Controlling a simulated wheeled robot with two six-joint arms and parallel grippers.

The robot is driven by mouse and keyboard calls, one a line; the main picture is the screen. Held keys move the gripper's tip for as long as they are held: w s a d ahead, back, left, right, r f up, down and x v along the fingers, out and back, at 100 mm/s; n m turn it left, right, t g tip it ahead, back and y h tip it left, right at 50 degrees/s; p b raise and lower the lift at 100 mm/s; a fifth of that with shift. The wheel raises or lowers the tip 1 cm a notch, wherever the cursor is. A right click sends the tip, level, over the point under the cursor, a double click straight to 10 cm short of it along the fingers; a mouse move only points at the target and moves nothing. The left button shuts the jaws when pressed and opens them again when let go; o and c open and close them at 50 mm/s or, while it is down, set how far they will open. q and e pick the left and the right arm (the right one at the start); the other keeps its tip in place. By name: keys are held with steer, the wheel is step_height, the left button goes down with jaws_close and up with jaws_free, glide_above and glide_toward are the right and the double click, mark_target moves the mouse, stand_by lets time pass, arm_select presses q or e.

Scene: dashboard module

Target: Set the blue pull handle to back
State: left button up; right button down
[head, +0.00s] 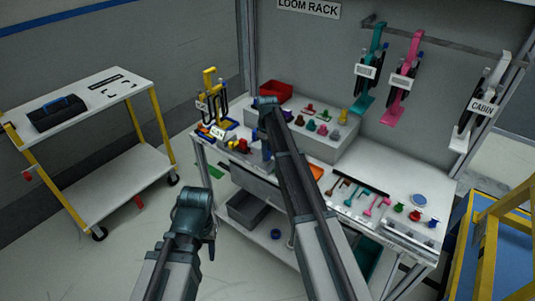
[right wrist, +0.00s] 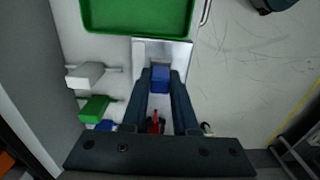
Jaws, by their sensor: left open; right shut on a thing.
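The blue pull handle (right wrist: 160,78) is a small blue block standing in front of a pale metal plate (right wrist: 178,50) in the right wrist view. My right gripper (right wrist: 160,84) has its two dark fingers on either side of the handle, shut on it. In the head view my right arm reaches over the bench and hides most of the place where it grips. My left gripper (head: 196,212) is open, holds nothing visible and hangs in front of the bench, well away from the handle.
In the right wrist view a green tray (right wrist: 138,33) lies just beyond the plate. A white block (right wrist: 86,75) and a green block (right wrist: 94,108) are at left; a red part (right wrist: 155,122) lies between my fingers. A side cart (head: 100,88) stands left of the bench.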

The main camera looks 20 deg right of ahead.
mark_target(257, 157)
stand_by(0.8)
steer(key=w+a, duration=0.1)
steer(key=w, duration=0.1)
steer(key=w+a, duration=0.2)
steer(key=shift+w+a, duration=0.25)
steer(key=shift+w, duration=0.05)
steer(key=c, duration=0.7)
jaws_free()
steer(key=shift+r, duration=0.1)
step_height(257, 157, up, 14)
steer(key=p, duration=1.3)
steer(key=shift+f+p, duration=0.2)
steer(key=shift+p, duration=0.2)
